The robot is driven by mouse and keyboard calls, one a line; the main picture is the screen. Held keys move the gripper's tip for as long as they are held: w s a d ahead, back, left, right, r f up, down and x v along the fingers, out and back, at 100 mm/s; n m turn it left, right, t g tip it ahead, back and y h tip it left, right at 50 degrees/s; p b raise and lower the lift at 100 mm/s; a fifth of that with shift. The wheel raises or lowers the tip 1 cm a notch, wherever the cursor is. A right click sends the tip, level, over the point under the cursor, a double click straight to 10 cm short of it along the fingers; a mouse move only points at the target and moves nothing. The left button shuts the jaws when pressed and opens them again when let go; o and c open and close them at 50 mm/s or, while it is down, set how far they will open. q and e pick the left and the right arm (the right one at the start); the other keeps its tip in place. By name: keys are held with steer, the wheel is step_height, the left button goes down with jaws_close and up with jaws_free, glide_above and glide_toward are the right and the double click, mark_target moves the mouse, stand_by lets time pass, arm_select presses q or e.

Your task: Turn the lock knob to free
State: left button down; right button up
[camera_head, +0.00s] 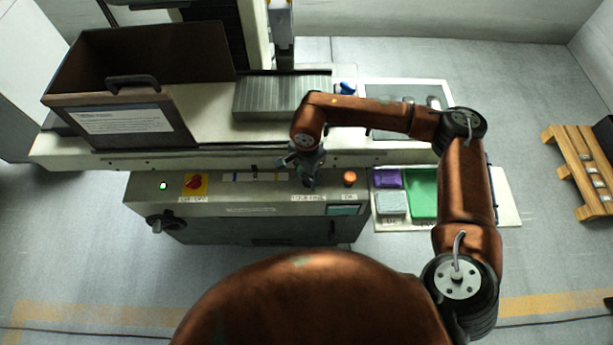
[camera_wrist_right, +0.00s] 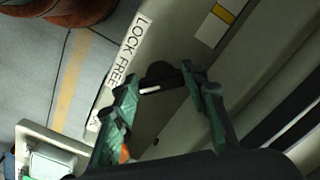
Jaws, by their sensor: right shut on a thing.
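The lock knob (camera_wrist_right: 160,74) is dark, with a short white mark, and sits on the machine's sloped front panel beside a white label (camera_wrist_right: 130,52) reading LOCK FREE. In the right wrist view my right gripper (camera_wrist_right: 161,88) has its green-lined fingers on either side of the knob, shut on it. The white mark lies between the fingers. In the head view my right gripper (camera_head: 309,181) comes down onto the panel just above the LOCK FREE label (camera_head: 309,197) and hides the knob there. My left gripper is in neither view.
An orange button (camera_head: 350,178) stands just right of the gripper. A red knob on a yellow plate (camera_head: 195,184) and a green lamp (camera_head: 163,185) are farther left. A tray with purple and green bins (camera_head: 423,193) stands right of the panel, near my right arm.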

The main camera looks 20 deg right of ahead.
mark_target(307, 179)
stand_by(0.4)
steer(key=o, duration=1.2)
steer(key=shift+c, duration=0.2)
steer(key=shift+r, duration=0.1)
step_height(307, 179, up, 12)
